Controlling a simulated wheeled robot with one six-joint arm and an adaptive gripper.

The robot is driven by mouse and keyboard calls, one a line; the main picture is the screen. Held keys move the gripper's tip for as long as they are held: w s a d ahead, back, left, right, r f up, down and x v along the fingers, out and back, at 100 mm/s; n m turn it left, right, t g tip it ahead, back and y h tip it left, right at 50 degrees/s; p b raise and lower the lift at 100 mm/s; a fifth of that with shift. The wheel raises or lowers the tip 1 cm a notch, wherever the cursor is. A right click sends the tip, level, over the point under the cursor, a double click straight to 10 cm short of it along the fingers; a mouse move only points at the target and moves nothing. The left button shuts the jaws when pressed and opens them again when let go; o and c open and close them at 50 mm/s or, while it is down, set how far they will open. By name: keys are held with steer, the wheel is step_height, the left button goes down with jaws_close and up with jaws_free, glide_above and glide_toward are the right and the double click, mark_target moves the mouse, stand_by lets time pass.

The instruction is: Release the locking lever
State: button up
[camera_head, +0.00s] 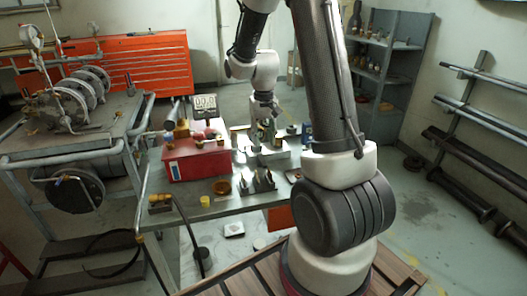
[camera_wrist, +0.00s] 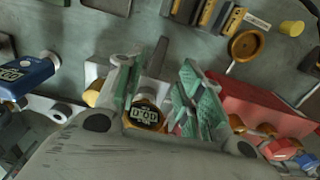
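My gripper (camera_head: 265,108) points down over the workbench, above a small light-coloured assembly (camera_head: 266,148). In the wrist view its two green-padded fingers (camera_wrist: 158,68) stand apart, so it is open. A dark grey bar (camera_wrist: 158,57) shows in the gap between the fingers, with a round yellow-rimmed digital gauge (camera_wrist: 145,114) nearer the palm. Neither pad visibly grips the bar. I cannot tell whether this bar is the locking lever. The fingers and palm hide part of the assembly.
A red box (camera_head: 197,158) with fittings on top stands left of the gripper; it lies close to the right finger in the wrist view (camera_wrist: 260,105). A blue gauge (camera_wrist: 25,77) is at the wrist view's left.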

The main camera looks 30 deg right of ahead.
steer(key=shift+r, duration=1.65)
steer(key=shift+s, duration=0.1)
steer(key=s+a+r+n+t, duration=0.1)
steer(key=s+a+r+t, duration=0.1)
steer(key=s+r, duration=0.6)
steer(key=s+a+r+n+t, duration=0.2)
steer(key=s+a+r, duration=0.2)
steer(key=s, duration=1.1)
steer(key=shift+s+r, duration=0.15)
steer(key=shift+r, duration=1.75)
